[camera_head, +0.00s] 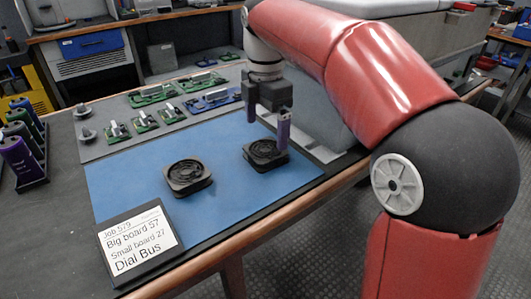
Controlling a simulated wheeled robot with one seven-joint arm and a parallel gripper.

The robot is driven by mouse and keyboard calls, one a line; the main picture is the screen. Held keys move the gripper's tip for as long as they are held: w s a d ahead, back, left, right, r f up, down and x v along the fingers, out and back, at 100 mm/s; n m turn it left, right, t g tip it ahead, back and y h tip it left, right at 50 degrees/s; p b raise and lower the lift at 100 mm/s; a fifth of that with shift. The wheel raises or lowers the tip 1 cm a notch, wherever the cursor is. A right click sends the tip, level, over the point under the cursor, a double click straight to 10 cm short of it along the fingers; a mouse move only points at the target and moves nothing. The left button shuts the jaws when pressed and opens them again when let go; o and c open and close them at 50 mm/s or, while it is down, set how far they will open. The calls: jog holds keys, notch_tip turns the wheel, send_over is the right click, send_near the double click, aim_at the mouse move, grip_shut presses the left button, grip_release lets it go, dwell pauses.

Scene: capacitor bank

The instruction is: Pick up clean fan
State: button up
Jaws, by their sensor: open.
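Two black square fans are on the blue mat (130,185). One fan (188,177) lies near the mat's middle, and the other fan (262,156) lies to its right. I cannot tell from this view which one is clean. My gripper (267,135) points down over the right fan, with its two purple fingers apart and nothing visible between them. The nearer finger overlaps the right fan's right edge in the picture, so I cannot tell whether it touches. The farther finger ends above the fan's far side.
A job sign (138,243) lies at the mat's front left corner. Several green and blue circuit boards (172,113) are on a grey strip behind the mat. A rack of purple and green cylinders (22,150) stands at the left. The mat's left part is clear.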

aim_at(266, 149)
notch_tip(266, 149, down, 5)
jog(key=shift+s+f+b, duration=0.1)
jog(key=shift+s+b, duration=0.05)
jog(key=shift+b, duration=0.25)
jog(key=shift+c, duration=0.5)
jog(key=c, duration=1)
